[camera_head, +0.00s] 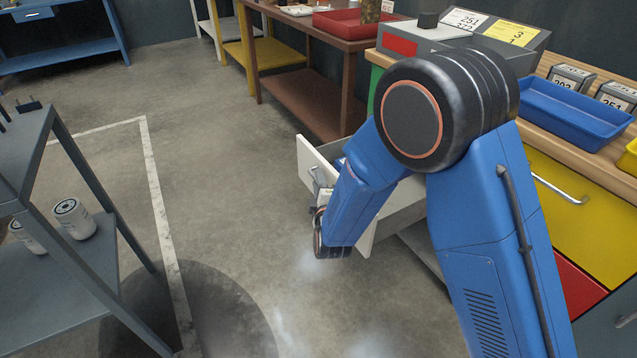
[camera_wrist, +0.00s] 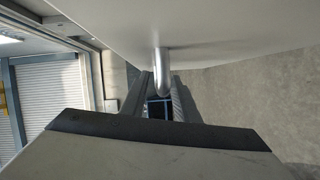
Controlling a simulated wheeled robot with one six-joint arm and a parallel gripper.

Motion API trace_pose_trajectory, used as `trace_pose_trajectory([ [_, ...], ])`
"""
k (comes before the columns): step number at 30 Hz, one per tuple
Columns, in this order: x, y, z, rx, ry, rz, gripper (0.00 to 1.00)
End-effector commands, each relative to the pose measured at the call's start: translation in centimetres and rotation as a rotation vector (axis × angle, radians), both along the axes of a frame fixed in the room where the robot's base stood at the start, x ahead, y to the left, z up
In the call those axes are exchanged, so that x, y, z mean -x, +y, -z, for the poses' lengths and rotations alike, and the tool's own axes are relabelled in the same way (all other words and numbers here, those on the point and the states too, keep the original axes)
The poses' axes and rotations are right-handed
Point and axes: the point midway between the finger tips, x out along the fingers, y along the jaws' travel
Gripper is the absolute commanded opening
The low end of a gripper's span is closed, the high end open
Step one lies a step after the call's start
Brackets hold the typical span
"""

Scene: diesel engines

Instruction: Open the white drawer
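The white drawer (camera_head: 310,172) stands pulled out from the workbench, with its side (camera_head: 405,198) partly showing behind my blue arm. Its metal handle (camera_head: 316,174) is on the front face. In the wrist view the white front (camera_wrist: 215,28) fills the top, and the bent handle (camera_wrist: 162,72) comes down between my two fingers. My gripper (camera_wrist: 161,92) appears closed around the handle. In the head view my gripper (camera_head: 319,192) is at the drawer front, largely hidden by my wrist.
A grey shelf (camera_head: 60,270) holding white canisters (camera_head: 74,218) stands at left. The floor (camera_head: 220,190) between shelf and drawer is clear.

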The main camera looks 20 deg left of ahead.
Motion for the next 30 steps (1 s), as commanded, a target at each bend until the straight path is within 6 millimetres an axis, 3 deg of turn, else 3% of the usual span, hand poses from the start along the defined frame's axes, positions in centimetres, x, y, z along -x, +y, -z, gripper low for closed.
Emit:
trace_pose_trajectory([
  [8, 2.1, -1.1, -0.2, 0.000, 0.001, -0.002, 0.28],
  [24, 11.3, -6.4, -1.1, 0.000, 0.001, -0.002, 0.28],
  [30, 13.8, -7.9, -1.3, 0.001, 0.000, -0.002, 0.28],
])
